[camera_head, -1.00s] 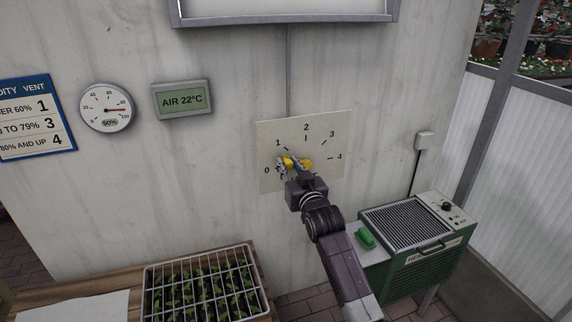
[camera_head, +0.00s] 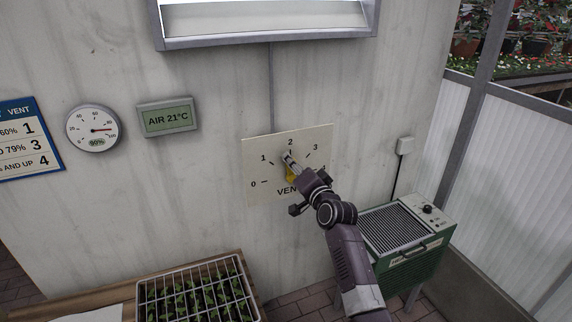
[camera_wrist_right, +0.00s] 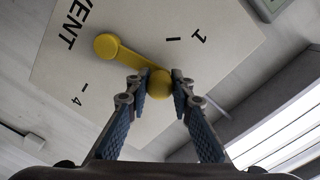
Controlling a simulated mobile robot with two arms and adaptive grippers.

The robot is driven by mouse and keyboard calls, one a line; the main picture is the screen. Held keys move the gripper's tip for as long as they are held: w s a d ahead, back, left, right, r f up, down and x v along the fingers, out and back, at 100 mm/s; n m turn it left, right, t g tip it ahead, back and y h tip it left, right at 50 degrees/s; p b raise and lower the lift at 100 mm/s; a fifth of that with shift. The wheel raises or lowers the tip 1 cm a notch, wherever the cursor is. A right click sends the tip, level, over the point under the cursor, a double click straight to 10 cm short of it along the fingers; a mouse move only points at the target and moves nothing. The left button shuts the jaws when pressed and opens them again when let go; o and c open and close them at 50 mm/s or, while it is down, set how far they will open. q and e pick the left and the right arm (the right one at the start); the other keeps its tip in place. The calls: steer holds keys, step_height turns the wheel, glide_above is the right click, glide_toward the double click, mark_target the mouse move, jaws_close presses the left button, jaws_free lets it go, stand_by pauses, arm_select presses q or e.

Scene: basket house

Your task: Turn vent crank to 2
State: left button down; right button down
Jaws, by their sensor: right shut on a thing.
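The vent dial plate (camera_head: 262,142) is a pale board on the wall, marked 0 to 4. Its yellow crank (camera_head: 291,174) points up, about at the 2 mark. In the right wrist view the crank's hub (camera_wrist_right: 106,46) is at upper left and its round yellow knob (camera_wrist_right: 160,84) lies between my fingertips. My right gripper (camera_head: 289,157) is shut on this knob; it also shows in the wrist view (camera_wrist_right: 159,92). My gripper and arm hide part of the dial, including the 4 in the head view. My left gripper is not in view.
A vent chart (camera_head: 22,138), a round gauge (camera_head: 93,128) and a display reading AIR 21°C (camera_head: 167,117) hang at left. A wire-covered seedling tray (camera_head: 196,264) stands below. A green heater (camera_head: 408,267) stands right. A framed panel (camera_head: 265,42) is above.

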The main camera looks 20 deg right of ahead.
steer(key=shift+d+r+m, duration=0.15)
steer(key=shift+d+m, duration=0.7)
steer(key=shift+m, duration=0.05)
steer(key=c, duration=1.7)
jaws_free()
steer(key=shift+d, duration=0.1)
steer(key=shift+o, duration=0.2)
steer(key=shift+s, duration=0.1)
steer(key=s, duration=1.2)
steer(key=shift+d+r, duration=0.15)
steer(key=shift+w, duration=0.1)
